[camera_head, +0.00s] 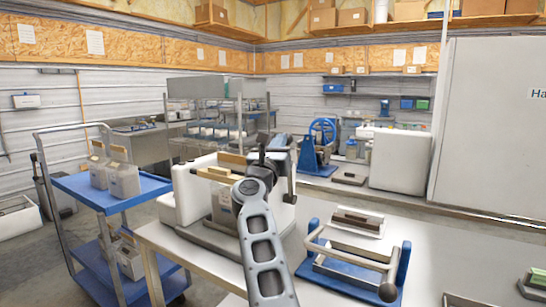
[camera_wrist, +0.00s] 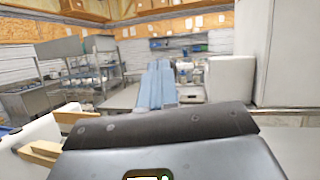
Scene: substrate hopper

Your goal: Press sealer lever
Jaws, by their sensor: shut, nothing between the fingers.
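The sealer (camera_head: 402,262) stands on the near table at the right of the head view. It has a blue base, a pale top plate and a dark brown bar. Its lever (camera_head: 345,259) is a pale metal bar frame with a round knob, along the near side. My gripper (camera_wrist: 161,68) shows in the wrist view with its two blue-grey fingers shut together and nothing between them. In the head view my gripper is partly hidden by my arm, up and left of the sealer and apart from the lever. The sealer is not visible in the wrist view.
A bag with wooden bars (camera_head: 221,206) and white containers (camera_head: 190,190) stand close left of my arm. A blue cart (camera_head: 75,190) with bags is at the left. A blue wheeled machine (camera_head: 318,150) is on the back bench. A tall white cabinet (camera_head: 490,130) is at the right.

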